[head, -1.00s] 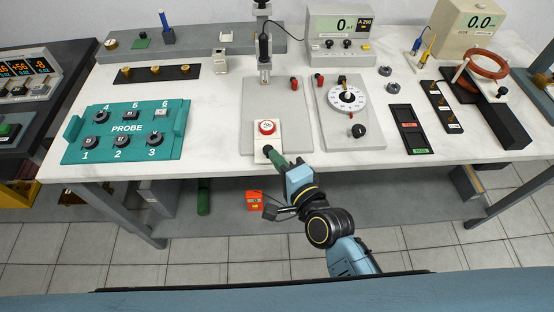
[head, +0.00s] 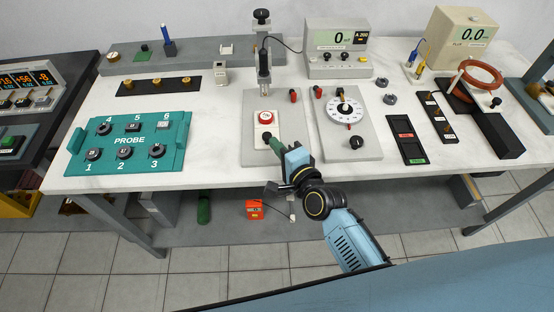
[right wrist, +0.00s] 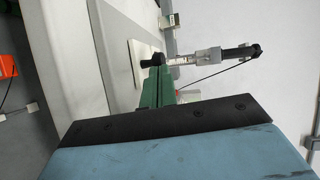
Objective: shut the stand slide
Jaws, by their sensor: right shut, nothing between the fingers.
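The stand (head: 289,128) is a grey plate on the bench with a post and a probe holder (head: 264,62) at its back. Its white slide (head: 260,134) carries a round white piece with a red top (head: 265,117) and has a small dark knob at its front. My right gripper (head: 272,149) has green fingers, shut with nothing between them, at the slide's front end. In the right wrist view the green fingertips (right wrist: 155,82) are right by the black knob (right wrist: 149,63); whether they touch is unclear. The slide's front is partly hidden by the gripper. My left gripper is not in view.
A grey dial unit (head: 366,149) stands close right of the stand. A teal probe box (head: 128,171) lies to the left, with clear white bench (head: 215,130) between. A thin cable runs from the probe holder towards the meter (head: 336,47).

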